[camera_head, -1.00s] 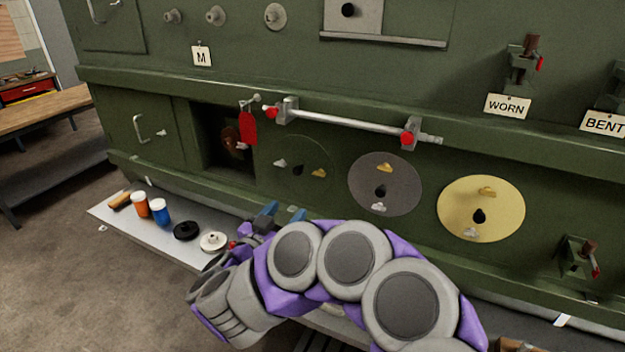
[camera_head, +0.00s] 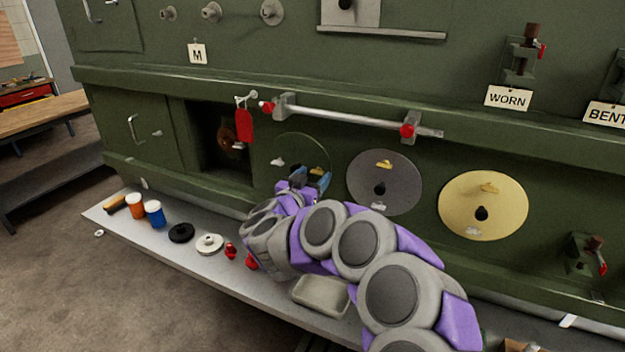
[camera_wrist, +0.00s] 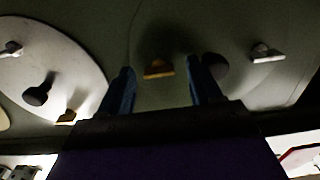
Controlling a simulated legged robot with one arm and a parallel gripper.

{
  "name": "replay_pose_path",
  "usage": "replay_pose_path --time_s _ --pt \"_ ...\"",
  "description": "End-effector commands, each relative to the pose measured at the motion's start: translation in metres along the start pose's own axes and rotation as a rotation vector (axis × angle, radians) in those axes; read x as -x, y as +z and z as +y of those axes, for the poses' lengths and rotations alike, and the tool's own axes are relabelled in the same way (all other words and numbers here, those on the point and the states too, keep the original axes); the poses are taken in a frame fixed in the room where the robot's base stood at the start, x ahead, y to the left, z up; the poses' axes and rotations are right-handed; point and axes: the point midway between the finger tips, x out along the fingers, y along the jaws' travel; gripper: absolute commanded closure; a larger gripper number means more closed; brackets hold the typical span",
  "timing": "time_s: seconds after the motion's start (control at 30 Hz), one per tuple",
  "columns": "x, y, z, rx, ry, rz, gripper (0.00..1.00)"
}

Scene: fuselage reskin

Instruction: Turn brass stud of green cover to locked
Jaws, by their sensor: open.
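The green cover (camera_head: 306,150) is a round disc in the green panel, right of the dark opening. Its silver stud (camera_head: 278,161) shows at its left in the head view. Its brass stud (camera_wrist: 158,69) is hidden by my gripper there; in the wrist view it appears between my open fingertips, with a gap on each side. I cannot tell how deep the fingers reach around it. My gripper (camera_head: 310,179) is open and empty at the cover's lower right. The cover's black knob (camera_wrist: 215,66) sits beside one finger in the wrist view.
The dark grey disc (camera_head: 370,165) and yellow disc (camera_head: 462,190) are to the right. A metal bar (camera_head: 345,117) with red ends runs above. A red tag (camera_head: 244,126) hangs by the opening. The shelf below holds bottles, round caps and a tray (camera_head: 320,296).

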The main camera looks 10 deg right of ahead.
Motion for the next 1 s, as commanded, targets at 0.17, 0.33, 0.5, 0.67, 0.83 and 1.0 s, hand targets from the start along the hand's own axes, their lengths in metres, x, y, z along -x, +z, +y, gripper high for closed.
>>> replay_pose_path --time_s 0.17,0.33,0.5,0.67,0.83,1.0 --pt "-0.0023 -0.0003 0.0000 0.000 -0.001 0.000 0.36" --pt "-0.0022 -0.0002 0.0000 0.000 0.000 0.000 0.40" --pt "-0.0022 -0.0001 0.0000 0.000 0.000 0.000 0.56" --pt "-0.0022 0.0001 -0.0002 0.000 -0.001 0.000 0.72" --pt "-0.0023 0.0003 -0.0006 0.001 -0.001 0.000 0.88" --pt "-0.0025 0.0003 -0.0007 -0.003 -0.001 -0.001 0.93"
